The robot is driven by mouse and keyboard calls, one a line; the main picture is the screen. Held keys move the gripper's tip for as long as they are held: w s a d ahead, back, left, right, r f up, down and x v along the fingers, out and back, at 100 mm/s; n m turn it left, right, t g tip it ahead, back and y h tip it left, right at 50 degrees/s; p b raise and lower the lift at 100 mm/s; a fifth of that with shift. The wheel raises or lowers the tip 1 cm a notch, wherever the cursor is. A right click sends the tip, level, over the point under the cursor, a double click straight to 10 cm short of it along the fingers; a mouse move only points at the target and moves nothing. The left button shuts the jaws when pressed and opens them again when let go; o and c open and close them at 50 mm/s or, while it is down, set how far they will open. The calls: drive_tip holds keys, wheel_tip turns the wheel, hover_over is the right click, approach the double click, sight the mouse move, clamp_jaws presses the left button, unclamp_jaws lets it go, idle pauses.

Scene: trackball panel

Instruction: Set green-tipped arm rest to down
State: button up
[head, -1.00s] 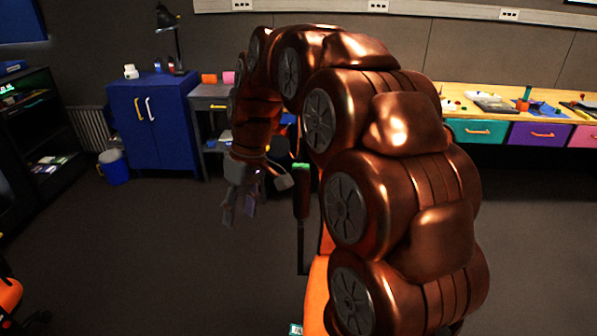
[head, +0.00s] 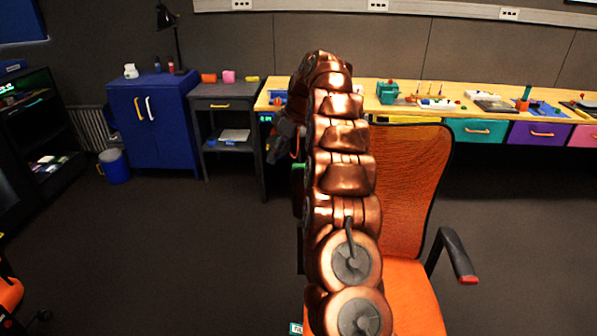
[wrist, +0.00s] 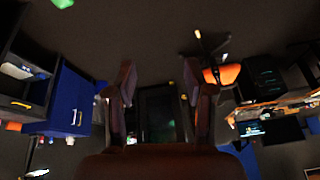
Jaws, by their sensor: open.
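The orange office chair (head: 415,190) stands at centre right in the head view, its left part hidden by my arm. The green-tipped arm rest (head: 299,168) shows only as a sliver at the left edge of my arm, its green tip at the top. Its pad looks upright, but most of it is covered. My gripper (head: 276,152) is dark and partly hidden, just left of the green tip. In the wrist view my gripper (wrist: 160,85) has its two fingers apart with nothing between them. A green patch at that view's top left cannot be identified surely.
The chair's other arm rest (head: 458,257) slopes down to a red tip at right. A blue cabinet (head: 155,122), a grey side table (head: 228,100) and a workbench (head: 460,97) with coloured drawers line the back. The floor left of the chair is clear.

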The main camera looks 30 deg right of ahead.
drive_tip(key=n+t+h, duration=0.1)
drive_tip(key=n, duration=0.1)
hover_over(301, 166)
drive_tip(key=s, duration=0.2)
drive_tip(key=f, duration=0.5)
drive_tip(key=shift+w+d+f, duration=0.2)
drive_tip(key=shift+w+d, duration=0.05)
drive_tip(key=shift+d+f, duration=0.3)
drive_tip(key=shift+d, duration=0.15)
drive_tip(key=shift+p+x, duration=0.9)
drive_tip(key=shift+x, duration=3)
clamp_jaws()
